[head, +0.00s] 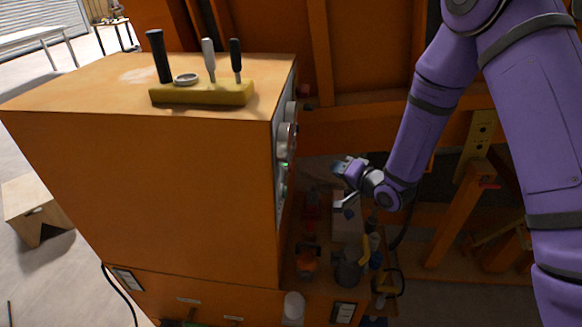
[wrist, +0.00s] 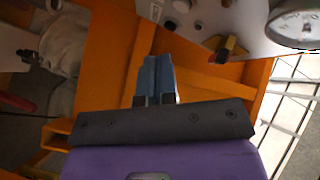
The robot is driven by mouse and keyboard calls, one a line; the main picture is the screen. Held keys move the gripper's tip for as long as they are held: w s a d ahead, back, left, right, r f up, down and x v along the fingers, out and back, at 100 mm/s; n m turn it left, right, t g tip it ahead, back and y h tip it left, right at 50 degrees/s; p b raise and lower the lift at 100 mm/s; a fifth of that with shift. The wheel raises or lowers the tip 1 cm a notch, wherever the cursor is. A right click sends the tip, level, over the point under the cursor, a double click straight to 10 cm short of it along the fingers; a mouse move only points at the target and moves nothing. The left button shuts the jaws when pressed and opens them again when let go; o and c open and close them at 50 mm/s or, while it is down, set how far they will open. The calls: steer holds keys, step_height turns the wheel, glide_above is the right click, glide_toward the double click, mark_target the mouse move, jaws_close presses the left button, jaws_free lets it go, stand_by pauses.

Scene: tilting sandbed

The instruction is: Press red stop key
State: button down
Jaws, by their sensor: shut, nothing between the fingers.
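An orange cabinet (head: 150,170) fills the left of the head view. Its grey control panel (head: 282,160) is seen almost edge-on, with round gauges and a small green light on it. In the wrist view part of the panel (wrist: 240,15) shows at the top, with knobs and a yellow-brown switch (wrist: 228,48).
Below my gripper is a cluttered shelf with a red item (head: 312,208) and several tools. Orange beams (head: 460,215) stand behind and right of my arm. A gauge (wrist: 295,20) shows top right in the wrist view.

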steer(key=a, duration=0.8)
steer(key=shift+w+a, duration=0.15)
steer(key=shift+a, duration=0.25)
steer(key=shift+a, duration=0.1)
stand_by(1.9)
steer(key=shift+a, duration=0.3)
steer(key=shift+a, duration=0.5)
stand_by(0.8)
steer(key=shift+d, duration=0.9)
steer(key=shift+d, duration=0.1)
steer(key=shift+d, duration=2.45)
